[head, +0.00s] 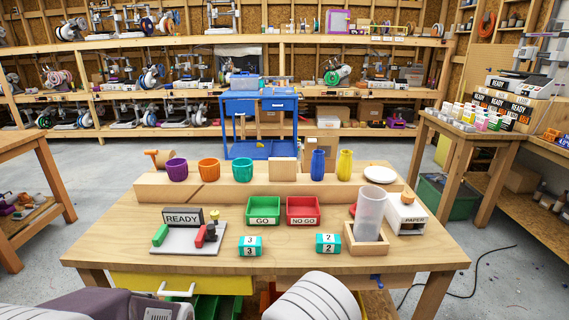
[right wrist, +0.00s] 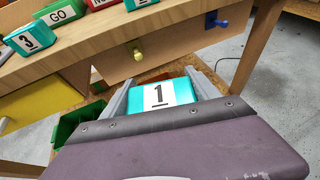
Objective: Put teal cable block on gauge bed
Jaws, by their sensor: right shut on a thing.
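My right gripper (right wrist: 156,84) is shut on a teal block marked 1 (right wrist: 160,96), in front of and below the workbench edge in the right wrist view. The held block does not show in the head view. Two similar teal blocks stand on the bench, one marked 3 (head: 250,246) and one marked 2 (head: 328,243). A pale flat plate (head: 183,246) with a READY sign (head: 183,217) and green, red and dark parts lies at left; it looks like the gauge, but its bed is unclear. My left gripper's fingers are not in view.
A green GO tray (head: 264,222) and red NO GO tray (head: 303,221) sit mid-bench. A tall clear cylinder (head: 371,212) stands in a wooden holder at right. Cups and vases line a raised ledge (head: 220,192). Pegs (right wrist: 135,53) project below the bench edge. The front-centre benchtop is clear.

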